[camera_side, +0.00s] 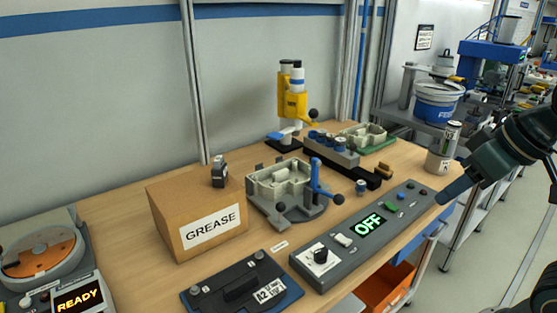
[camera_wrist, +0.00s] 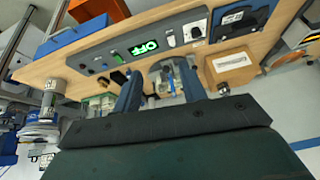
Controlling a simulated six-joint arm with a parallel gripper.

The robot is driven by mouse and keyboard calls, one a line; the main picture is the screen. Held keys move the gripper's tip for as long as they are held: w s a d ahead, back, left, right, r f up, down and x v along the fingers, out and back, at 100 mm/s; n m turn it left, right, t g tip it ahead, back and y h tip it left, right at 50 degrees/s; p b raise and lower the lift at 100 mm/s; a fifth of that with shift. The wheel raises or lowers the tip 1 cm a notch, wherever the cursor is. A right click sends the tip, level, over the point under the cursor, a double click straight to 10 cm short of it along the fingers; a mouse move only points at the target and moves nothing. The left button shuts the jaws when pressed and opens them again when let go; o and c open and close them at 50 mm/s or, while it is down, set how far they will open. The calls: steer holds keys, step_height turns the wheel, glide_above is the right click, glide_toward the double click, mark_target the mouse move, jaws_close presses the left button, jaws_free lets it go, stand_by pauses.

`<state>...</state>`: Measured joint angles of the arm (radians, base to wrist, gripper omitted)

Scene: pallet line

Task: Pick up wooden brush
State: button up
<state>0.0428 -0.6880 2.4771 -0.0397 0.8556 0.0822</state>
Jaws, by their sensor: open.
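A small brown and black item (camera_side: 383,171), which looks like the wooden brush, lies on the wooden bench at the right end of the grey block with several cylinders. It is small in the side view, so its exact shape is hard to tell. My gripper (camera_side: 441,198) is at the right of the side view, above the bench's right edge and apart from the brush. In the wrist view my gripper (camera_wrist: 159,72) shows two blue fingers spread apart with nothing held between them.
A grey control panel (camera_side: 330,262) reading OFF runs along the front edge. A GREASE box (camera_side: 165,222), a grey fixture (camera_side: 262,195) with a blue lever and a yellow press (camera_side: 291,95) stand left of the brush. A grey-white canister (camera_side: 440,160) stands near the right edge.

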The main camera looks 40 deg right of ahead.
steer(key=w+d+f+m+t+y, duration=0.1)
steer(key=w+d+f+m, duration=0.2)
steer(key=w+d+m, duration=0.65)
steer(key=w+d+f+m+t+y, duration=0.15)
steer(key=w+d+f+m, duration=0.25)
steer(key=w+m, duration=0.55)
steer(key=m+t+h, duration=0.3)
steer(key=m+t, duration=0.3)
steer(key=m, duration=1)
glide_toward(391, 165)
steer(key=shift+w+g+y, duration=0.25)
steer(key=shift+w, duration=0.2)
steer(key=shift+r, duration=0.1)
steer(key=shift+w, duration=0.15)
steer(key=x, duration=0.7)
steer(key=shift+x, duration=0.75)
